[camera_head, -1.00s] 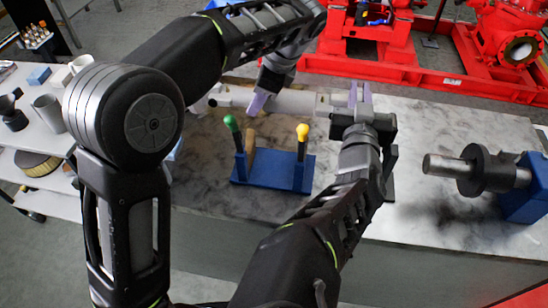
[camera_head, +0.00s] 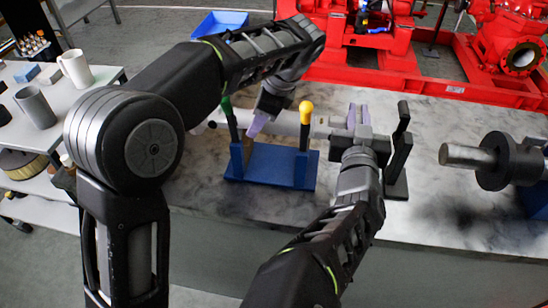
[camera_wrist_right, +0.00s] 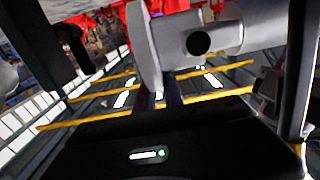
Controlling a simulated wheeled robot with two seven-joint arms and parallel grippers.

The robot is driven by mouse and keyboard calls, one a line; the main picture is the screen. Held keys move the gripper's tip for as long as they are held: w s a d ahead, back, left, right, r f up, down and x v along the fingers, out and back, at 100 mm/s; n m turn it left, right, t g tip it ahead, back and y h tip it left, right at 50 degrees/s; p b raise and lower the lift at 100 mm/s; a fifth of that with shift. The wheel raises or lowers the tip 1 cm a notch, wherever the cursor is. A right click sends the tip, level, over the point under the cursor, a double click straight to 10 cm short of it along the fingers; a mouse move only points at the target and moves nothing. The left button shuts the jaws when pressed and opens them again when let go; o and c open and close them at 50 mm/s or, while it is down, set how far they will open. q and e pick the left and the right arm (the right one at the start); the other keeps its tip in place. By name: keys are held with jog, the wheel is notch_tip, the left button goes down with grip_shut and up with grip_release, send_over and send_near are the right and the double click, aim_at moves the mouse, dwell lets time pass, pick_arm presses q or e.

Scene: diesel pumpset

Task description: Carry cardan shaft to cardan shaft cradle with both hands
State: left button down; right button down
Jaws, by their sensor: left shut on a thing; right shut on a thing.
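The cardan shaft (camera_head: 286,122) is a pale grey bar lying roughly crosswise over the worktop in the head view. My left gripper (camera_head: 256,122), with purple fingers, is shut on its left part. My right gripper (camera_head: 358,116) is shut on its right end. The right wrist view shows a grey flange and round joint (camera_wrist_right: 200,42) at the fingers. A blue stand (camera_head: 265,165), apparently the cradle, has two upright posts, one green-tipped and one yellow-tipped. The shaft appears behind the yellow-tipped post. Its height above the stand and any contact are unclear. My left arm hides part of the shaft.
A black bracket (camera_head: 398,158) stands just right of my right gripper. A dark flanged shaft (camera_head: 490,160) juts in at the right. Red pump machinery (camera_head: 400,55) is behind the marbled worktop (camera_head: 430,205). A shelf (camera_head: 88,100) with mugs is at the left.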

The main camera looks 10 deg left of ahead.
pick_arm(q)
jog(key=shift+d+f, duration=0.1)
jog(key=shift+d, duration=0.3)
pick_arm(e)
jog(key=shift+a+f, duration=0.1)
jog(key=shift+a, duration=0.25)
